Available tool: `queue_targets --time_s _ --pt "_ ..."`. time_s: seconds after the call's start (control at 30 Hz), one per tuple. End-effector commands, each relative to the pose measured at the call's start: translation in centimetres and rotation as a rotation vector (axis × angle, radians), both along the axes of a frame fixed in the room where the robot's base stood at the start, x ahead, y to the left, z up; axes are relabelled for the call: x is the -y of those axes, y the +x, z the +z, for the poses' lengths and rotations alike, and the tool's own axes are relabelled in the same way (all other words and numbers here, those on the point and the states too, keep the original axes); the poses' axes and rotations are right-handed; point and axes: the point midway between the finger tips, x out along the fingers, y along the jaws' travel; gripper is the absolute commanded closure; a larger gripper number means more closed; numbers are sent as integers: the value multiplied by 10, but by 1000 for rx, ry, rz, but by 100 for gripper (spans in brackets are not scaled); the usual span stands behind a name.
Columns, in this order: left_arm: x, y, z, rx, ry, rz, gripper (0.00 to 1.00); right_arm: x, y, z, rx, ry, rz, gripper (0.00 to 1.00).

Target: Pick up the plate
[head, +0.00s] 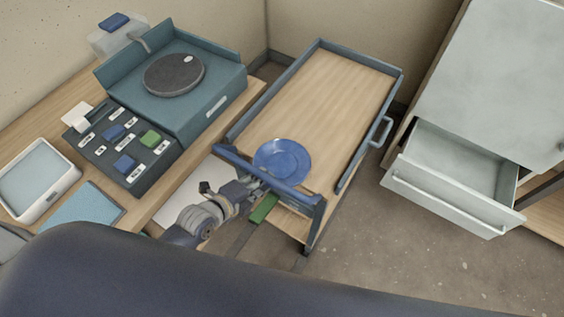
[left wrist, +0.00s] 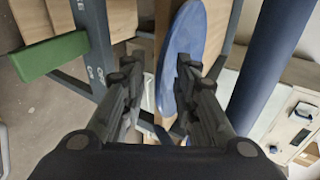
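A round blue plate (head: 282,158) lies on the wooden top of the cart, near the cart's front end. My left gripper (head: 262,182) reaches in from the left, at the plate's near edge, and partly blends with the cart's blue frame there. In the left wrist view the plate (left wrist: 183,48) is seen at a steep slant. The two dark fingers (left wrist: 155,75) stand apart, with part of the plate showing in the gap and the right finger overlapping it. I cannot tell whether a finger touches the plate. My right gripper is in neither view.
The cart (head: 325,95) has raised blue rails and a side handle. A green block (head: 264,208) is beside its front end. A workbench with a turntable (head: 174,75) stands left; an open grey drawer (head: 455,180) stands right.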

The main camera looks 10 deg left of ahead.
Motion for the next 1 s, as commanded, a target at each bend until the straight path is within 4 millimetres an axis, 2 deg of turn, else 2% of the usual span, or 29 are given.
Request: queue_targets --time_s 0.27,0.3,0.4,0.43,1.0 --pt "2 3 -2 0 0 -1 72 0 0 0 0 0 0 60" --pt "2 3 -2 0 0 -1 74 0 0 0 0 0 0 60" --pt "2 3 -2 0 0 -1 97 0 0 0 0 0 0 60" --pt "2 3 -2 0 0 -1 100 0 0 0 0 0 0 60" --pt "2 3 3 0 0 -1 100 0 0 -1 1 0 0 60"
